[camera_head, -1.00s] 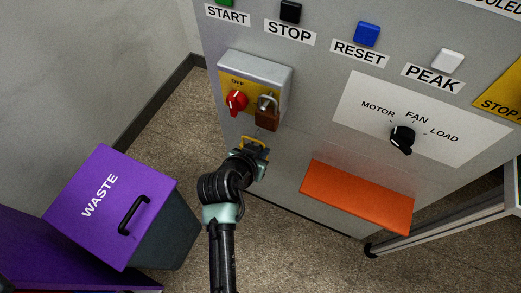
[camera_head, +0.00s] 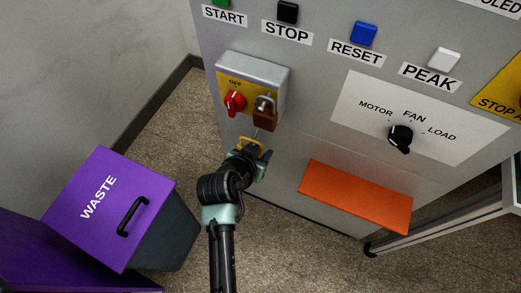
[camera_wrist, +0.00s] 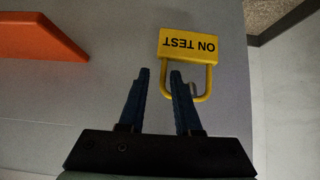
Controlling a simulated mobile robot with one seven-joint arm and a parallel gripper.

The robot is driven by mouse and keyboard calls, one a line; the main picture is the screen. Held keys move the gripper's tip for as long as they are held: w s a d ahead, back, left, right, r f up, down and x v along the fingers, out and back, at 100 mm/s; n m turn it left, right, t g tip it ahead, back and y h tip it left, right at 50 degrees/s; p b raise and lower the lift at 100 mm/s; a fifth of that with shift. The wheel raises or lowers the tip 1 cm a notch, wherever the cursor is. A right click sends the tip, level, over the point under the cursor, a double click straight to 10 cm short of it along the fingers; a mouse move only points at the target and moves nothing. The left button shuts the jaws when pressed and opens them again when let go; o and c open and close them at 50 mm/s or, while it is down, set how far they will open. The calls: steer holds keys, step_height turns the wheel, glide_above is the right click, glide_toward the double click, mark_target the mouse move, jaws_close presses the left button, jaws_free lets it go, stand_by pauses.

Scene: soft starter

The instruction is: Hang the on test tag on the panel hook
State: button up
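The on test tag (camera_wrist: 188,45) is a yellow plate with a yellow loop. It reads upside down in the wrist view, and it also shows as a yellow shape (camera_head: 250,144) in the head view, partly hidden by my gripper. A small grey hook (camera_wrist: 194,88) on the panel shows inside the tag's loop; whether the loop bears on it I cannot tell. My gripper (camera_wrist: 159,74) is open with its two dark fingers apart. One finger overlaps the loop's left side in the wrist view; no tag part is visibly pinched.
A grey box with a red switch (camera_head: 234,101) and a padlock (camera_head: 265,118) is just above the tag. An orange ledge (camera_head: 355,195) juts from the panel at the right. A purple-lidded waste bin (camera_head: 110,205) stands left of my arm.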

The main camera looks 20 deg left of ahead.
steer(key=shift+a, duration=0.25)
steer(key=p+v, duration=0.3)
steer(key=v, duration=1)
steer(key=shift+d, duration=0.25)
